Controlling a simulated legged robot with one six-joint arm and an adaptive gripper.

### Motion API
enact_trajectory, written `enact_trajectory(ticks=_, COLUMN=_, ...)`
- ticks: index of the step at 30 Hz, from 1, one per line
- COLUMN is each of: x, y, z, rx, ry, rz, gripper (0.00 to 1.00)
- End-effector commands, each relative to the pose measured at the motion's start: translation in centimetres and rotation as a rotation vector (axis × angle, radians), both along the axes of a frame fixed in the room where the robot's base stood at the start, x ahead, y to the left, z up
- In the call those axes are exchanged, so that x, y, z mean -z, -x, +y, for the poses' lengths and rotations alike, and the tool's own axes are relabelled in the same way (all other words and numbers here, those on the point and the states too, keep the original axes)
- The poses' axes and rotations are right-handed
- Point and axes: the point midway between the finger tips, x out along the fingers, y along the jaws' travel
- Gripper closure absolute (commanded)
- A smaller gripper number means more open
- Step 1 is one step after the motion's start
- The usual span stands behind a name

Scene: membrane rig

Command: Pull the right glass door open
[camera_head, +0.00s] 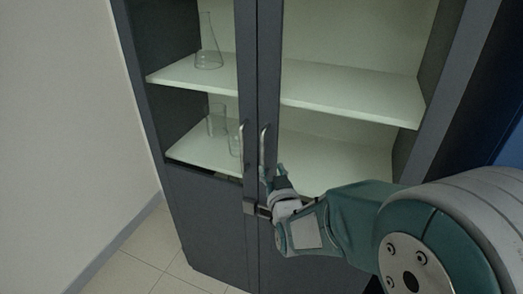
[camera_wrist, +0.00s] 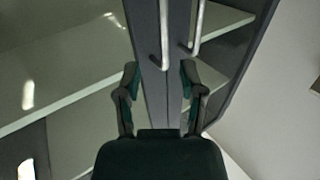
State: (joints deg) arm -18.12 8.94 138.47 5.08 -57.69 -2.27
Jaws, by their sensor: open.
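The right glass door (camera_head: 345,60) of the dark grey cabinet looks closed, its frame meeting the left door's at the middle. Its upright metal handle (camera_head: 264,148) is on the inner edge. My gripper (camera_head: 273,172) is open, just below and right of this handle in the head view. In the wrist view, which appears turned round, my gripper (camera_wrist: 158,72) has its two fingers spread, and the end of the right door's handle (camera_wrist: 163,38) shows between the fingertips. I cannot tell whether they touch. The other handle (camera_wrist: 197,28) lies beyond the right finger.
The left door's handle (camera_head: 241,138) is close beside the right one. A flask (camera_head: 208,55) and glass beakers (camera_head: 217,122) stand on shelves behind the left door. A dark latch-like piece (camera_head: 250,208) sits below the handles. A wall (camera_head: 70,120) is at left; tiled floor (camera_head: 140,265) shows in front.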

Motion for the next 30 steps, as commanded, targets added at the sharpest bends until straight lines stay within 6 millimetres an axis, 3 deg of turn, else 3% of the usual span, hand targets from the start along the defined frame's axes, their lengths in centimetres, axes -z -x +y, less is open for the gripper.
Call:
enact_trajectory(ticks=12, x=0.2, y=-7.1, z=2.2, rx=-0.001, ry=0.005, rz=0.003, gripper=0.49)
enact_trajectory(ticks=25, x=0.1, y=-8.2, z=2.4, rx=-0.001, ry=0.004, rz=0.002, gripper=0.49)
enact_trajectory(ticks=28, x=0.1, y=-8.3, z=2.5, rx=-0.001, ry=0.005, rz=0.002, gripper=0.93)
enact_trajectory(ticks=29, x=0.1, y=-8.3, z=2.5, rx=-0.001, ry=0.005, rz=0.002, gripper=1.00)
enact_trajectory(ticks=30, x=0.1, y=-8.3, z=2.5, rx=-0.001, ry=0.005, rz=0.002, gripper=1.00)
